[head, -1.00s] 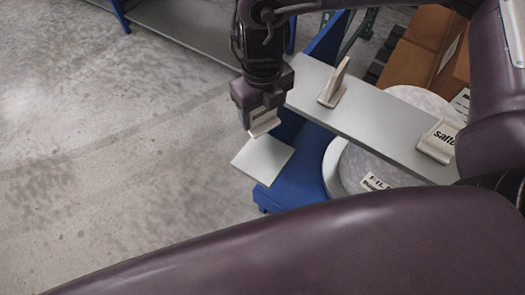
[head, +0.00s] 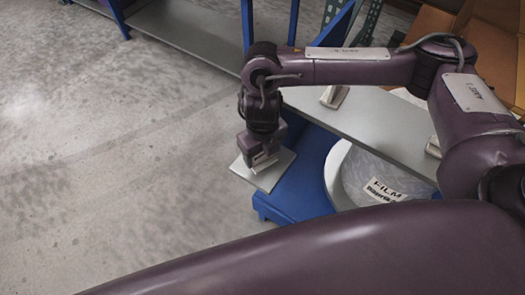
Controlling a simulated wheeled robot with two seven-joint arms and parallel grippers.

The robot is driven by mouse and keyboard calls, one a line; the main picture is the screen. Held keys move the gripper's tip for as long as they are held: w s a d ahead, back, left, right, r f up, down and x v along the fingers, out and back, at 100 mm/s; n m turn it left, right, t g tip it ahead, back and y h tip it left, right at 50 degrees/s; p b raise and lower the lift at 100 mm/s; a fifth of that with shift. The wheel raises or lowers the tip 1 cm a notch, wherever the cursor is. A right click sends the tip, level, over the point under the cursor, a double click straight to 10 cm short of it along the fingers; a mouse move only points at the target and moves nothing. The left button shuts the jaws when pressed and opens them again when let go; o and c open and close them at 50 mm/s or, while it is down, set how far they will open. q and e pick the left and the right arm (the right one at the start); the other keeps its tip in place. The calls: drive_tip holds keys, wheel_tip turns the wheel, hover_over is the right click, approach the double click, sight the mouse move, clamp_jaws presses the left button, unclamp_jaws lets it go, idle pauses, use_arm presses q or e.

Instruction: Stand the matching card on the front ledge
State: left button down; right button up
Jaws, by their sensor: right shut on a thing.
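My right gripper (head: 262,154) is shut on a small pale card (head: 265,166), pointing down over the small grey front ledge (head: 275,180). The card is low over the ledge, its lower edge at or just above the surface; I cannot tell if it touches. The print on it cannot be read now. Another card (head: 335,96) on a holder stands on the long grey shelf (head: 375,122), partly hidden by my arm. A further one (head: 433,147) at the shelf's right is mostly hidden by my arm. My left gripper is not in view.
A pale round drum labelled FILM (head: 388,190) stands below the shelf. A blue frame (head: 300,192) lies under the ledge. Brown boxes (head: 503,55) are at the upper right. Open concrete floor lies to the left.

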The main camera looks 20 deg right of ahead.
drive_tip(key=o, duration=0.5)
drive_tip(key=shift+f, duration=0.1)
drive_tip(key=o, duration=0.5)
drive_tip(key=shift+r, duration=0.25)
wheel_tip(320, 180, up, 12)
drive_tip(key=shift+f+p, duration=0.1)
drive_tip(key=shift+p, duration=1.05)
